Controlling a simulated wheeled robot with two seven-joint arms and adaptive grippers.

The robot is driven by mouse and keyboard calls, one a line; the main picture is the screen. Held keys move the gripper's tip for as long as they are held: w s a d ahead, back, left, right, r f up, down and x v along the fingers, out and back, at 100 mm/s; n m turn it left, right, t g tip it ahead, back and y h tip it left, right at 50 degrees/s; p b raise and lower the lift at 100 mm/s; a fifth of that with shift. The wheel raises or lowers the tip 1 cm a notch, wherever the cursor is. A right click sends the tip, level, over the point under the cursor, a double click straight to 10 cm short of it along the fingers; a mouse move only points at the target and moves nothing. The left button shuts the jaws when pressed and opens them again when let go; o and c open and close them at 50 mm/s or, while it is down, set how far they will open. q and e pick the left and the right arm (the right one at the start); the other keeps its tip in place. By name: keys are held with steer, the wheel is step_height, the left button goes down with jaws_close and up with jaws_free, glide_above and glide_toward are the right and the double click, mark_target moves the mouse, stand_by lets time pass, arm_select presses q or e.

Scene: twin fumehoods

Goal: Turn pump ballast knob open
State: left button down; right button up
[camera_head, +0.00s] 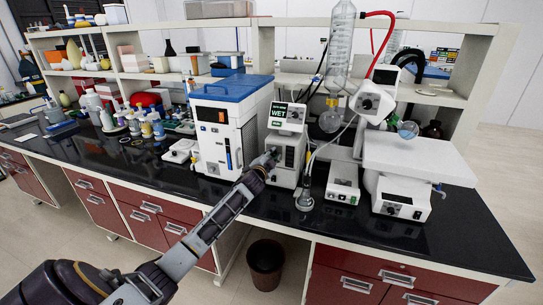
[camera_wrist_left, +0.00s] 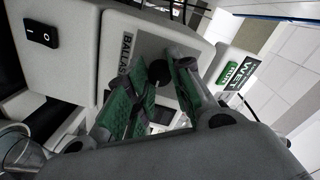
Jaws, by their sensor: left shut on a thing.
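The pump (camera_head: 288,151) is a pale grey box on the black bench, with a switch box marked WET on top. My left gripper (camera_head: 270,160) reaches its front from the lower left. In the left wrist view, the dark round ballast knob (camera_wrist_left: 158,71) sits on the pump's face beside the label BALLAST, which is partly covered. The green-padded fingers of my left gripper (camera_wrist_left: 162,75) are shut on the knob from both sides. The knob's pointer and angle cannot be made out. My right gripper is not in view.
A blue-topped white instrument (camera_head: 222,130) stands close left of the pump. A glass flask (camera_head: 305,200) and a small white device (camera_head: 343,184) stand to its right, with tubing above. A black rocker switch (camera_wrist_left: 42,36) shows in the left wrist view. A dark bin (camera_head: 265,264) stands below.

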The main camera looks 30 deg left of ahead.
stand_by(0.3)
arm_select(q)
steer(key=c, duration=1.2)
jaws_free()
steer(key=shift+c, duration=0.2)
steer(key=v, duration=1.2)
